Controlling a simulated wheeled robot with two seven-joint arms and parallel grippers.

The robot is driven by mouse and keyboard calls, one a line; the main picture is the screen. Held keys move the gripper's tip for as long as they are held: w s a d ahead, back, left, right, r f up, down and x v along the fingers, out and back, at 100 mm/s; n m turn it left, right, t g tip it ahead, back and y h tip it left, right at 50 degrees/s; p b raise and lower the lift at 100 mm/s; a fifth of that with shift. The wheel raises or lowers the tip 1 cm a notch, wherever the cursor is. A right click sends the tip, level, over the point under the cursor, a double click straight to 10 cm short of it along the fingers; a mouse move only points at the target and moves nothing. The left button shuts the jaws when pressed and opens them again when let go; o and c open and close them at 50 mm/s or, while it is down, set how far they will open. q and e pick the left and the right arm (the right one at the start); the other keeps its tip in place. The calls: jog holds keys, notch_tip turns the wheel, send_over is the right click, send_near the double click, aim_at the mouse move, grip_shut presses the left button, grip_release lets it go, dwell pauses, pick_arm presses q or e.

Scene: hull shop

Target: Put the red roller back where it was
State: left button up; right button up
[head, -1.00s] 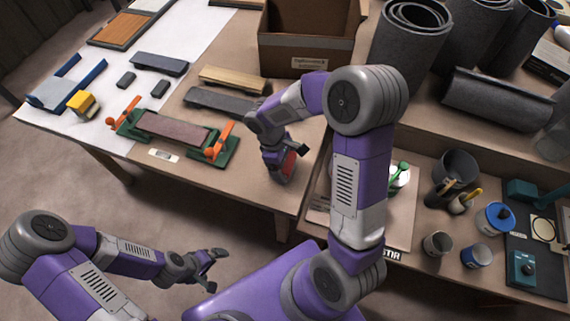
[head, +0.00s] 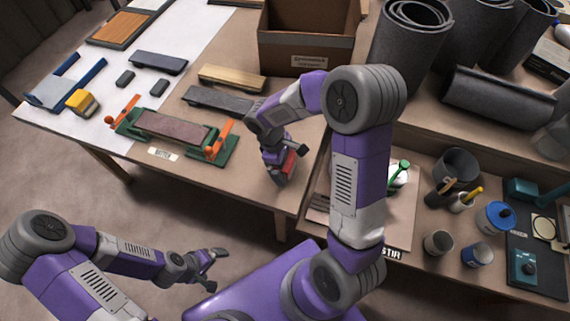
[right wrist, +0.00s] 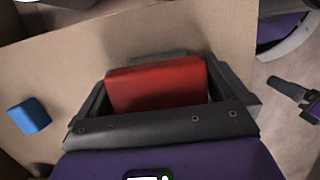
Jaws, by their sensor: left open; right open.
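A red, block-like thing (right wrist: 156,84), which may be the red roller, sits between the fingers of my right gripper (right wrist: 158,98) in the right wrist view. In the head view its red side (head: 290,163) shows beside my right gripper (head: 283,168), low over the front right part of the left table. That gripper is open around it; whether it touches the tabletop I cannot tell. My left gripper (head: 211,262) is open and empty, off the table's front edge over the floor.
A green clamp frame (head: 225,160) with orange handles holds a brownish bar left of my right gripper. A small blue block (right wrist: 30,116) lies on the surface in the right wrist view. A cardboard box (head: 308,48) stands behind. Cans and pots fill the right bench.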

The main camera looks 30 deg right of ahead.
pick_arm(q)
notch_tip(320, 180, up, 4)
jog(key=p, duration=0.4)
jog(key=shift+r, duration=0.25)
pick_arm(e)
jog(key=v, duration=1.3)
jog(key=shift+s, duration=0.1)
